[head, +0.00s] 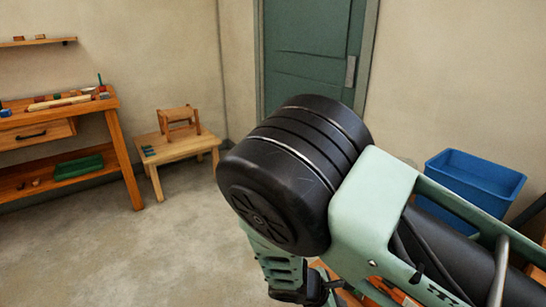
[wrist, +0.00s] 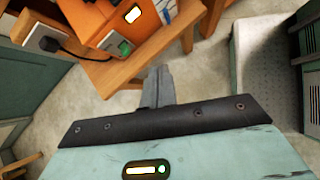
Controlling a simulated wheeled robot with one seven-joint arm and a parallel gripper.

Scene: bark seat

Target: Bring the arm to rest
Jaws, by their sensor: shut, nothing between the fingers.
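My gripper (wrist: 158,86) shows in the wrist view, its grey fingers together with nothing between them. It points over the grey floor, beside a wooden edge. In the head view my arm is folded close to the camera, with a large black joint and pale green links filling the middle and lower right. The arm hides part of the floor and the things behind it. I cannot make out the fingers in the head view.
A wooden workbench (head: 122,135) with a drawer stands at left. A low wooden table (head: 172,151) holds a small wooden frame (head: 178,118). A green door (head: 310,50) is behind my arm. A blue bin (head: 476,180) stands at right. Floor at left front is clear.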

